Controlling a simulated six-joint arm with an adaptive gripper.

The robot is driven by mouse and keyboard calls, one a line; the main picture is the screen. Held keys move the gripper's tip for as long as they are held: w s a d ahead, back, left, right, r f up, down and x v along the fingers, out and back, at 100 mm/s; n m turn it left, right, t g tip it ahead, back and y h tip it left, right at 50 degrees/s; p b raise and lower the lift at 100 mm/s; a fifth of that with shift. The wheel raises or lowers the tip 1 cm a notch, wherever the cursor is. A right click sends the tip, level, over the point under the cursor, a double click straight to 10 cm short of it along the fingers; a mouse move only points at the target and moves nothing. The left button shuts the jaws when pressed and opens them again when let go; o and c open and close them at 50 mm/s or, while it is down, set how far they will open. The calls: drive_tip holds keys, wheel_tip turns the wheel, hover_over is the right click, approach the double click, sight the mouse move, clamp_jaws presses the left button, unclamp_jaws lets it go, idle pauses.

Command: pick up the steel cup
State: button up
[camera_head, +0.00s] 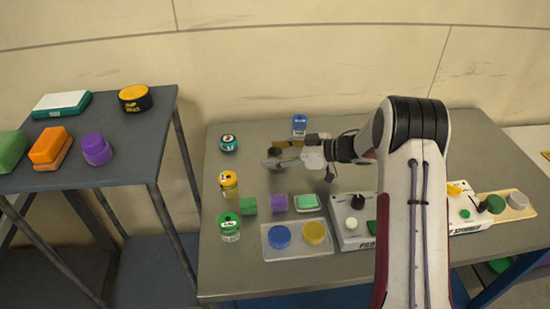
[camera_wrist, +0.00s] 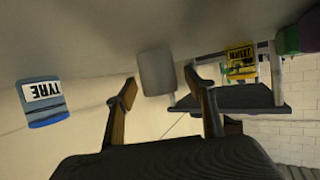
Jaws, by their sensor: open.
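The steel cup (camera_wrist: 157,72) is a plain grey cylinder in the wrist view, which shows the scene upside down. It stands on the grey table, in line with the gap between my fingertips. My gripper (camera_wrist: 160,85) is open, with one finger on each side of the cup's line and no clear contact. In the head view, my gripper (camera_head: 280,153) is low over the back middle of the table, pointing left. The cup is hard to make out there among the fingers.
A blue can (camera_head: 299,125) stands behind my gripper; it also shows in the wrist view (camera_wrist: 45,102). A teal tin (camera_head: 229,143) and yellow can (camera_head: 228,183) stand to the left. Coloured blocks and a tray (camera_head: 297,254) lie in front. A side shelf (camera_head: 120,170) is further left.

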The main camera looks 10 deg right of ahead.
sight(275, 151)
drive_tip(key=c, duration=1.2)
drive_tip(key=shift+c, duration=0.2)
drive_tip(key=shift+r, duration=0.15)
drive_tip(key=shift+r, duration=4.9)
